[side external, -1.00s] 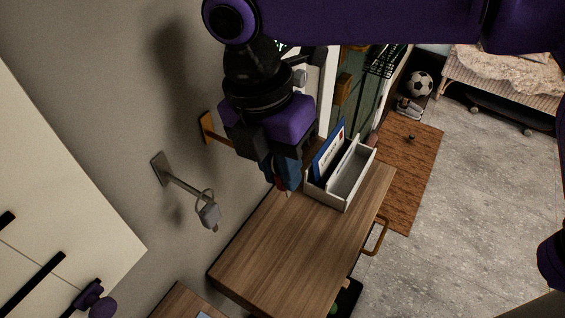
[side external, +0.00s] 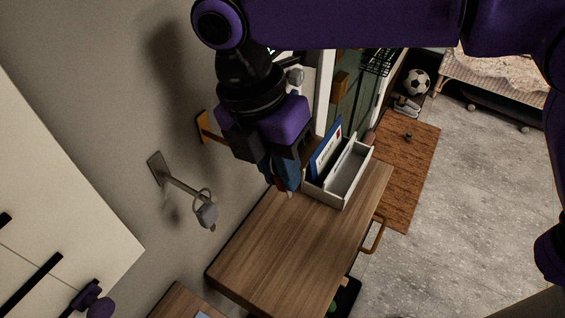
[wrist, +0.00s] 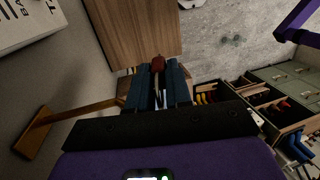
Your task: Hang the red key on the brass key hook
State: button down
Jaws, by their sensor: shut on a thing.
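My gripper (side external: 283,183) is shut on the red key, with its fingers pointing down above the wooden bench top. In the wrist view the red key (wrist: 157,65) shows between the blue fingertips, its red part at their ends and a thin pale shaft running back between them. The brass key hook (side external: 205,126) is on the wall, left of my gripper. In the wrist view the hook's plate (wrist: 33,133) is at the left, and its arm runs right to beside the fingers. The hook's far end is hidden behind my gripper in the side view.
A steel hook (side external: 177,184) with a grey tag on a ring (side external: 206,212) stands out from the wall, nearer and left. A white letter holder (side external: 345,178) with a blue-edged card is right of my gripper on the bench (side external: 285,240). The bench front is clear.

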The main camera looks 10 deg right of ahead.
jog(key=c, duration=1)
grip_release()
jog(key=w+a, duration=0.1)
jog(key=w+a+f+t+y, duration=0.1)
jog(key=w+a+f+y, duration=0.1)
jog(key=w, duration=0.1)
jog(key=shift+a+t, duration=0.2)
jog(key=shift+t, duration=0.1)
jog(key=shift+c, duration=0.2)
jog(key=shift+r, duration=0.15)
jog(key=shift+g+h, duration=0.6)
jog(key=shift+h, duration=0.2)
jog(key=r, duration=0.2)
jog(key=s+d+r, duration=0.1)
jog(key=r, duration=0.2)
jog(key=s+r, duration=0.1)
jog(key=r, duration=0.1)
jog(key=shift+d+r, duration=0.3)
jog(key=shift+r, duration=0.1)
jog(key=shift+o, duration=0.4)
jog(key=shift+r, duration=0.25)
jog(key=shift+s+d+r, duration=0.2)
jog(key=shift+s+r, duration=0.2)
jog(key=shift+s, duration=0.1)
